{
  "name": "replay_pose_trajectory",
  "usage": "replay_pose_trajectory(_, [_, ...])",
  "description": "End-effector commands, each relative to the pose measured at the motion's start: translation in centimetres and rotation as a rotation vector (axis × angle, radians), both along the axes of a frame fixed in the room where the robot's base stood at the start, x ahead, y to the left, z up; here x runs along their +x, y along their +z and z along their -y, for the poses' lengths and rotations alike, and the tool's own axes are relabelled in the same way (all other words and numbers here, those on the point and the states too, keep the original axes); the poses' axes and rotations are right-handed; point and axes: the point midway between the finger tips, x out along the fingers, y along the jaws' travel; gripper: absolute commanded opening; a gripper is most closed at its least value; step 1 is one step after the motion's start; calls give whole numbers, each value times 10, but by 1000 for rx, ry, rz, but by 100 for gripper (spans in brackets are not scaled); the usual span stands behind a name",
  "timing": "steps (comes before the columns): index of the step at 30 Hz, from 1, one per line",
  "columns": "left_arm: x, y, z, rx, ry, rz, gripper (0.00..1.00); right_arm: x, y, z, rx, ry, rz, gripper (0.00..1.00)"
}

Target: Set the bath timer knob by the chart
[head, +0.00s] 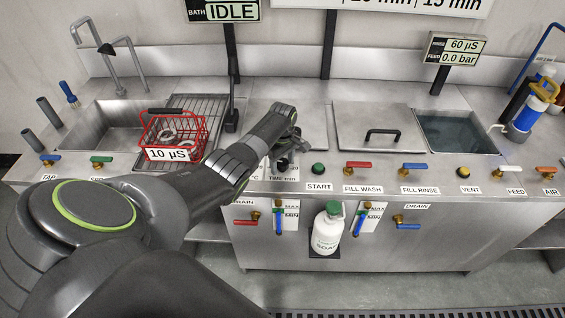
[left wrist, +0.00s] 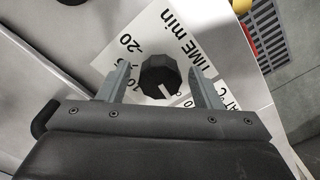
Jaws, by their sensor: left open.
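The timer knob (left wrist: 160,74) is a dark faceted knob with a white pointer mark, seen in the left wrist view on a white dial plate (left wrist: 150,35) lettered "TIME min", with "20" and "10" readable. My left gripper (left wrist: 159,80) is open, with one finger on each side of the knob and a visible gap to each. In the head view my left gripper (head: 287,160) is over the front panel ledge and hides the knob. The chart (head: 410,5) on the back wall is cut by the top edge; parts of "20 min" and "15 min" show. My right gripper is not in view.
A red basket (head: 175,132) tagged "10 µS" stands on the drainer at left. The status display (head: 228,11) reads "BATH IDLE". A green START button (head: 318,169) and the red FILL WASH lever (head: 358,165) lie right of the gripper. A closed lid (head: 375,120) covers one bath.

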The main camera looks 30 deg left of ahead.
Motion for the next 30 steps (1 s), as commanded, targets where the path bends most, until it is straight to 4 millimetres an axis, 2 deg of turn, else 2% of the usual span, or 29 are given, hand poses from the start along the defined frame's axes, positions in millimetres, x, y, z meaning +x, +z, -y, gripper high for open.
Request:
replay_pose_trajectory(7, [0, 0, 0, 0, -1, 0, 59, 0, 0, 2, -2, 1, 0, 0])
replay_pose_trajectory(18, [0, 0, 0, 0, 0, 0, 14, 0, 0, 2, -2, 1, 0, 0])
replay_pose_trajectory(30, [0, 0, 0, -1, -89, -2, 14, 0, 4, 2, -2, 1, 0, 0])
